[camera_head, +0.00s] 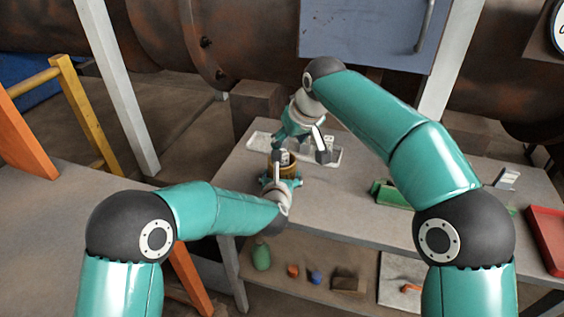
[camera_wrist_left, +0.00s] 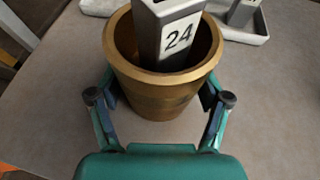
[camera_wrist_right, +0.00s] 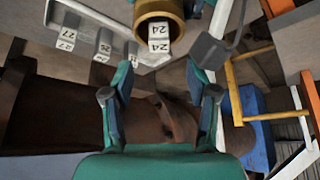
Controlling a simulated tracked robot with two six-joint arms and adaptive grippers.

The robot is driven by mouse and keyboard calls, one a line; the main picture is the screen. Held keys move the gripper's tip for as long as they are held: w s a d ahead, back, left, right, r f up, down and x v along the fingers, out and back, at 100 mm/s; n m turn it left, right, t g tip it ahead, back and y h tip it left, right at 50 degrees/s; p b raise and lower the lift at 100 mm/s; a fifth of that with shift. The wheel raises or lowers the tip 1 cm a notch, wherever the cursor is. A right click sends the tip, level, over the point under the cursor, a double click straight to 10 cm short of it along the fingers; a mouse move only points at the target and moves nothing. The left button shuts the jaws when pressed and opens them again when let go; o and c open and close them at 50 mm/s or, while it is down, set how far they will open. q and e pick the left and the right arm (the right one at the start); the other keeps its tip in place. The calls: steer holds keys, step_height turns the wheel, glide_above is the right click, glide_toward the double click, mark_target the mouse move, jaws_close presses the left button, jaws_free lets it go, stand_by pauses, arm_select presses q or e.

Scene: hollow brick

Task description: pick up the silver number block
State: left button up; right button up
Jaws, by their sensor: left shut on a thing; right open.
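The silver number block (camera_head: 284,157), marked 24, stands slightly tilted inside a brass cup (camera_head: 288,169). In the left wrist view the block (camera_wrist_left: 172,35) rises above the rim of the cup (camera_wrist_left: 155,98). My left gripper (camera_wrist_left: 160,95) is shut around the cup, a finger on each side; it also shows in the head view (camera_head: 282,181). My right gripper (camera_head: 285,138) is open and empty, just behind the cup in the head view. In the right wrist view the block (camera_wrist_right: 158,38) lies above and beyond the open fingertips (camera_wrist_right: 162,95), apart from them.
A pale tray (camera_head: 262,143) behind the cup holds other numbered silver blocks (camera_wrist_right: 68,40). A green object (camera_head: 390,194) and a red tray (camera_head: 549,238) are on the right of the table. The tabletop (camera_head: 335,205) before the cup is clear. Small items lie on the lower shelf.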

mark_target(284, 154)
steer(key=shift+x, duration=3.15)
steer(key=shift+w+d, duration=0.1)
jaws_close()
